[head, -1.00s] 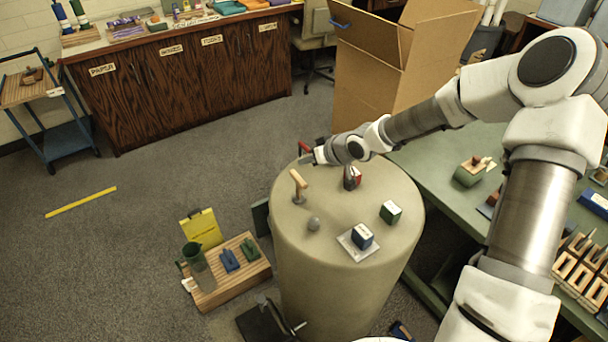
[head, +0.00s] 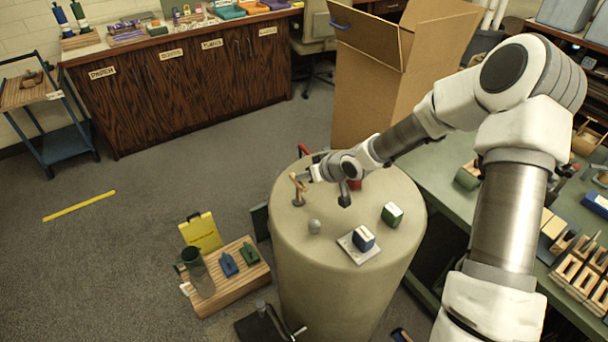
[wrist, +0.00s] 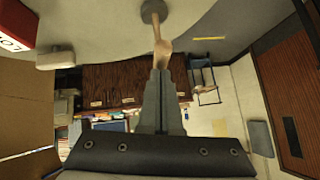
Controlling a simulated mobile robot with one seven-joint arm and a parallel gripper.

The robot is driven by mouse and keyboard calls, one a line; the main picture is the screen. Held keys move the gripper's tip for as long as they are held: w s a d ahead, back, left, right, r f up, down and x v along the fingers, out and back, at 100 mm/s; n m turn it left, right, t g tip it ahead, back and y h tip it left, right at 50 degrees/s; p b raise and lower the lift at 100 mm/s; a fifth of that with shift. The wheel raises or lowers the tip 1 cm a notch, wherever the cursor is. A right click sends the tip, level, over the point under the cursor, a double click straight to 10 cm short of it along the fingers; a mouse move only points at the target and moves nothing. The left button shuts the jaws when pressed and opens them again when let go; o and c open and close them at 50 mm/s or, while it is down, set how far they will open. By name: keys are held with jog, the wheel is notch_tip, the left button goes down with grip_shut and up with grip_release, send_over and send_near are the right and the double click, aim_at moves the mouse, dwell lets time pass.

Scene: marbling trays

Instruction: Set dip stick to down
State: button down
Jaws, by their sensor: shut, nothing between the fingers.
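The dip stick (head: 297,188) is a tan wooden lever on a dark round base, standing on the left part of the drum's top. It is raised and leans a little. In the wrist view the dip stick (wrist: 157,32) runs from its round base at the top edge down to a thicker wooden end. My gripper (head: 305,176) is just right of the stick's upper end. In the wrist view my gripper (wrist: 161,72) has its fingers together and empty, with the tips right at the wooden end. I cannot tell whether they touch.
A red object (head: 355,184) is partly behind my wrist. A cardboard box (head: 375,95) stands behind; a green table (head: 440,160) is at right.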

aim_at(304, 188)
notch_tip(304, 188, down, 4)
jog(key=shift+f+b, duration=0.15)
jog(key=shift+b, duration=1)
jog(key=shift+s, duration=0.15)
jog(key=shift+f, duration=0.15)
